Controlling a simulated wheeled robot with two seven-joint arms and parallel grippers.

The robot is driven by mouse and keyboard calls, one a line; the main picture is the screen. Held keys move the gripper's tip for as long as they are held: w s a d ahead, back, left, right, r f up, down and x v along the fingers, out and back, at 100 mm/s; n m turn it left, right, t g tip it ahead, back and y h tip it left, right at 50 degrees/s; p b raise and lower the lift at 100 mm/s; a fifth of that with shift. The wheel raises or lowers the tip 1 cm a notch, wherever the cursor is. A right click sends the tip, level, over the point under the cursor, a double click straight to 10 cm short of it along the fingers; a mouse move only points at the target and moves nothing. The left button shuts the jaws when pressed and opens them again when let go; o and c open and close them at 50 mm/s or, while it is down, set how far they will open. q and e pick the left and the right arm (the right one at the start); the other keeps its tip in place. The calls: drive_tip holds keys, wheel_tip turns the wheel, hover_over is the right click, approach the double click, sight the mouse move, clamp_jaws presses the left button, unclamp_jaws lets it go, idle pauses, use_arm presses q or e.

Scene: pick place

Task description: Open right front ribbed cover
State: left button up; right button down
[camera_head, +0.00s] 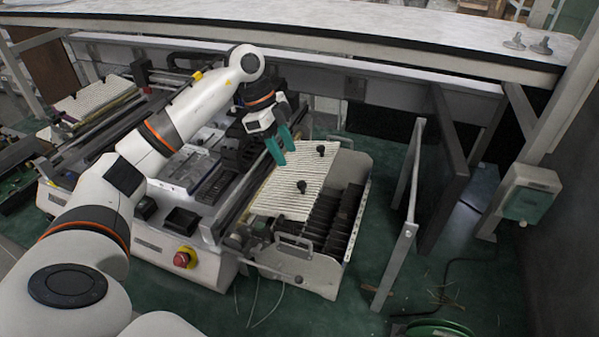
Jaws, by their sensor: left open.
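The right ribbed cover (292,192) is a white, finely ribbed panel with two black knobs, one near its middle and one near its far right. It lies over the left and back part of the box at the right end of the machine. Dark slotted compartments (342,222) show beside its right edge. My left gripper (285,152) has teal fingers and hangs open and empty over the cover's far left part, pointing down. I cannot tell whether its tips touch the cover. My right gripper is not in view.
The white machine (200,262) with a red emergency button (184,258) stands left of the box. Another ribbed panel (98,97) lies far left. A metal frame post (404,240) stands right of the box, under a long white bench top (330,34). Cables lie on the green floor.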

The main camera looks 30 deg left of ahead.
sight(301, 183)
use_arm(q)
drive_tip(key=p+x, duration=0.1)
drive_tip(key=x, duration=0.2)
drive_tip(key=shift+d+f, duration=0.2)
drive_tip(key=shift+f, duration=0.15)
drive_tip(key=x, duration=0.2)
drive_tip(key=p+x, duration=0.1)
drive_tip(key=x, duration=0.1)
drive_tip(key=shift+w+r, duration=0.1)
drive_tip(key=shift+w, duration=0.2)
drive_tip(key=shift+d+f, duration=0.15)
drive_tip(key=shift+f, duration=0.4)
clamp_jaws()
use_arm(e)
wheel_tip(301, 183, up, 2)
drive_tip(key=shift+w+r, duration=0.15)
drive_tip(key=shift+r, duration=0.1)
